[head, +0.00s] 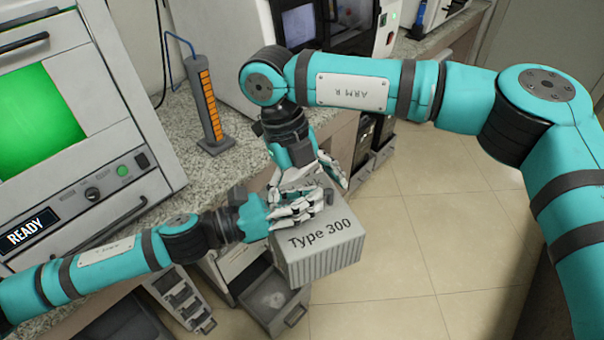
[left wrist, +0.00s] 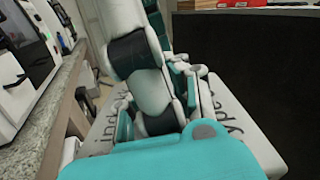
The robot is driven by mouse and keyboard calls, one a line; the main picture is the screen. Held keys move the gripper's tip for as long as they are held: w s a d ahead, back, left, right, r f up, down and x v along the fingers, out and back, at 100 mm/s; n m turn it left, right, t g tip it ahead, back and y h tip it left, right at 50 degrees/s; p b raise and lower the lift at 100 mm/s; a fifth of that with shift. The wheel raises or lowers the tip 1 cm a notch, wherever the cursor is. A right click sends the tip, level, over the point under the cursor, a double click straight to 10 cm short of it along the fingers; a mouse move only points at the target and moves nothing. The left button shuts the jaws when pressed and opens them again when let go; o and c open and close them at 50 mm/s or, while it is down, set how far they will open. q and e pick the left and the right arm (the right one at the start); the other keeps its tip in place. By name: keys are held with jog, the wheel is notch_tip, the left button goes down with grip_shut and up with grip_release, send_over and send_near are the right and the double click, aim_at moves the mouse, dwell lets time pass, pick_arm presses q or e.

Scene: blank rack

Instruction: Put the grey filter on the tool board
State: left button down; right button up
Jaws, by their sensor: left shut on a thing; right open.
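The grey filter (head: 318,250) is a pale box with ribbed sides and "Type 300" on top, held in the air in front of the counter. My left gripper (head: 315,203) is shut on its near-left upper part. My right gripper (head: 335,178) is open right behind it, over the filter's far side; the fingers overlap, so I cannot tell whether they touch the filter. The filter's lettered top (left wrist: 240,115) also shows in the left wrist view, partly hidden by gripper parts. I cannot make out the tool board in either view.
A machine with a green screen (head: 40,112) and a "READY" display stands on the speckled counter (head: 205,165) at left. An orange-striped column (head: 209,105) stands behind. Open drawers (head: 270,300) lie below the filter. The tiled floor (head: 430,215) at right is clear.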

pick_arm(q)
jog(key=shift+r, duration=0.1)
pick_arm(e)
jog(key=shift+f, duration=0.2)
jog(key=shift+d, duration=0.1)
jog(key=c, duration=1.4)
pick_arm(q)
jog(key=c, duration=1.5)
grip_release()
jog(key=shift+o, duration=0.9)
jog(key=shift+s, duration=0.15)
pick_arm(e)
jog(key=shift+w+d, duration=0.1)
jog(key=shift+w, duration=0.05)
jog(key=shift+r, duration=0.1)
jog(key=shift+c, duration=0.3)
pick_arm(q)
jog(key=v, duration=0.8)
jog(key=shift+w, duration=0.2)
pick_arm(e)
jog(key=shift+s, duration=0.2)
